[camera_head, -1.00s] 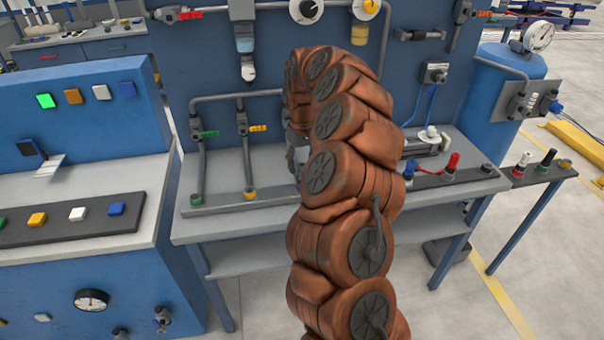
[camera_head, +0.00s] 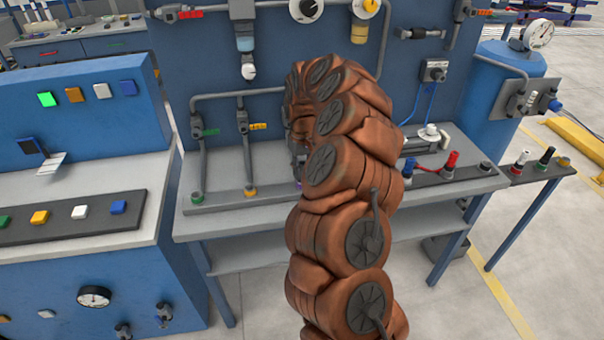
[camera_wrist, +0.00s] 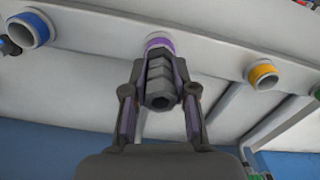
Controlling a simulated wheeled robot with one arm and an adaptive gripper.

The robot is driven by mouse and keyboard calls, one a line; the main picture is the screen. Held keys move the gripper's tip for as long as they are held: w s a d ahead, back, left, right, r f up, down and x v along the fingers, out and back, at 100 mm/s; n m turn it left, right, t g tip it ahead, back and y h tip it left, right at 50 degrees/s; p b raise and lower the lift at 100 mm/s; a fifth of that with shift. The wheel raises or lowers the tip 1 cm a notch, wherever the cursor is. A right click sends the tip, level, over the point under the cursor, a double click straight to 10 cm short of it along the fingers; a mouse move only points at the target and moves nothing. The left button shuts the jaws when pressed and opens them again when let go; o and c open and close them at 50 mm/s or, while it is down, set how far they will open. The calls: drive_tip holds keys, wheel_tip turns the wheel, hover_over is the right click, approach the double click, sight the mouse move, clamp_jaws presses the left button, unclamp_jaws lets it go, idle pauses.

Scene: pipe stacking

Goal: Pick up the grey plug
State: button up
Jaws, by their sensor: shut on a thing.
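In the wrist view, my gripper (camera_wrist: 161,92) is shut on the grey plug (camera_wrist: 160,82), a dark stepped piece with a round hole in its near end. One finger presses on each side. Behind the plug is a purple-ringed socket (camera_wrist: 158,42) on the grey bench rail. The plug's far end lines up with that socket and overlaps it in the picture. I cannot tell whether it still sits inside. In the head view, my own arm hides the gripper and the plug.
A yellow-ringed socket (camera_wrist: 262,74) and a blue-ringed socket (camera_wrist: 30,30) flank the plug in the wrist view. Upright pipes with a green tag (camera_head: 208,132) and a yellow tag (camera_head: 258,126) stand left of my arm.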

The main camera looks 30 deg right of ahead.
sight(302, 162)
drive_tip(key=shift+r, duration=0.1)
clamp_jaws()
drive_tip(key=shift+r+b, duration=0.8)
drive_tip(key=shift+r, duration=0.65)
drive_tip(key=shift+s+r, duration=0.1)
drive_tip(key=shift+r, duration=0.1)
drive_tip(key=shift+s, duration=0.5)
drive_tip(key=s+r+b, duration=0.1)
drive_tip(key=s+b, duration=0.3)
drive_tip(key=s, duration=1.1)
drive_tip(key=shift+d+r+b, duration=0.25)
drive_tip(key=shift+b, duration=0.15)
drive_tip(key=shift+w, duration=0.1)
drive_tip(key=shift+r, duration=0.15)
wheel_tip(302, 162, up, 8)
drive_tip(key=p, duration=0.2)
drive_tip(key=shift+p, duration=0.4)
